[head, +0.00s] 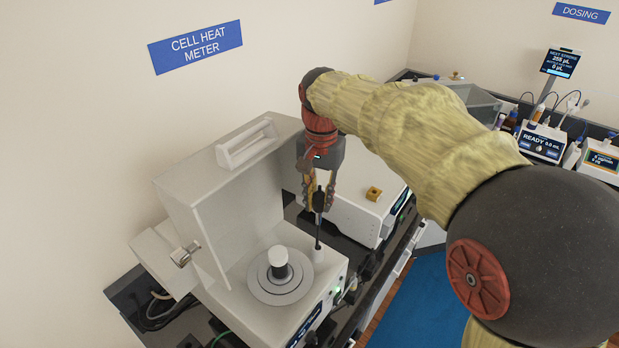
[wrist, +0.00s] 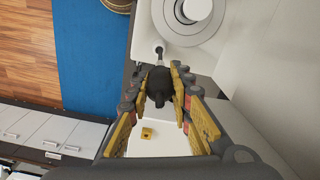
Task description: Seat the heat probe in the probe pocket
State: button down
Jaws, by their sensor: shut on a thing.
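My gripper (head: 319,203) is shut on the heat probe (head: 319,199), which has a black handle and a thin dark rod. The probe hangs close to upright, rod down. The probe pocket (head: 318,256) is a small white collar on the cell heat meter, at the right of its round plate. The rod's lower end meets the collar's top in the head view; I cannot tell how far it is inside. In the wrist view the probe's black handle (wrist: 159,87) sits between the fingers and hides much of the rod; the pale pocket (wrist: 158,46) shows just beyond it.
The cell heat meter (head: 222,297) has its lid (head: 235,205) standing open behind and left of my gripper. A white cylinder (head: 278,256) stands on its round plate. A white box (head: 357,215) with a small yellow block (head: 374,193) stands close on the right.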

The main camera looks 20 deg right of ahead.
aim_at(319, 224)
jog(key=shift+s+r, duration=0.25)
jog(key=shift+s, duration=0.1)
jog(key=shift+w+f, duration=0.15)
jog(key=shift+w, duration=0.2)
jog(key=shift+s, duration=0.2)
jog(key=shift+f+b, duration=2.45)
jog(key=shift+f, duration=2)
jog(key=shift+f+b, duration=1.25)
jog(key=shift+f, duration=1.55)
jog(key=c, duration=1.5)
grip_release()
jog(key=shift+c, duration=0.2)
